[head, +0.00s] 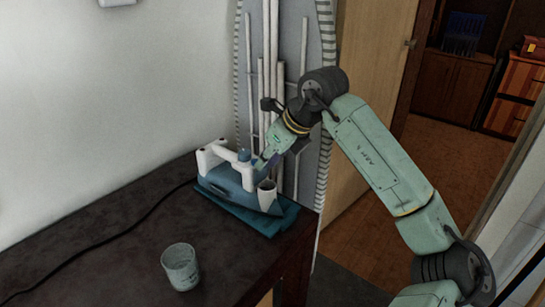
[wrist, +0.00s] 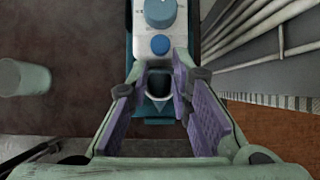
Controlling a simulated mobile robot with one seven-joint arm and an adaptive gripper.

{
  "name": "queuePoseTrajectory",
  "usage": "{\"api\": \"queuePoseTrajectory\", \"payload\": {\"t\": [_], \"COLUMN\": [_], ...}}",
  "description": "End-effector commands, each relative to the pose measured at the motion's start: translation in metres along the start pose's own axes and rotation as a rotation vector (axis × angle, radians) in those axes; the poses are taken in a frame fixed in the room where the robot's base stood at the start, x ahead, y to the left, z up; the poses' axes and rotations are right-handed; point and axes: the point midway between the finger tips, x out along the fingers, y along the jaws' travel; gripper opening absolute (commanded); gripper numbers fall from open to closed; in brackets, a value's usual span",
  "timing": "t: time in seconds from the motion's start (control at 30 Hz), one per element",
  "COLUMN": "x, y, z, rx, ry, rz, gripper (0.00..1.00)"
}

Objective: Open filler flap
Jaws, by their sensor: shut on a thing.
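A blue and white iron (head: 228,178) rests on a teal pad (head: 278,222) at the table's far right corner. At the iron's near right end is the white filler flap (head: 267,187), by a dark opening. In the wrist view, the iron (wrist: 160,14) shows its blue dial and button, and the flap area (wrist: 158,84) lies between the purple finger pads. My gripper (head: 262,163) reaches down from the right to this end. Its fingertips (wrist: 158,68) are shut on the flap, one on each side. The exact contact is hard to see.
A grey-green cup (head: 181,268) stands on the dark table (head: 110,255), left of the iron in the wrist view. A black cord runs left across the table. An ironing board (head: 300,40) and white rods stand close behind. The table's front left is clear.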

Motion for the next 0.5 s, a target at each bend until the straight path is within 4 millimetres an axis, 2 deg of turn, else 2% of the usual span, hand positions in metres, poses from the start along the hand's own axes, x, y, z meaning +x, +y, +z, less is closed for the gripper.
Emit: {"api": "queuePoseTrajectory", "payload": {"t": [0.2,0.5], "x": [0.0014,0.0044], "y": [-0.0006,-0.0004], "z": [0.0077,0.0097], "rx": [0.0,0.001], "ry": [0.09,0.13], "rz": [-0.001,0.0], "gripper": [0.0,0.0]}}
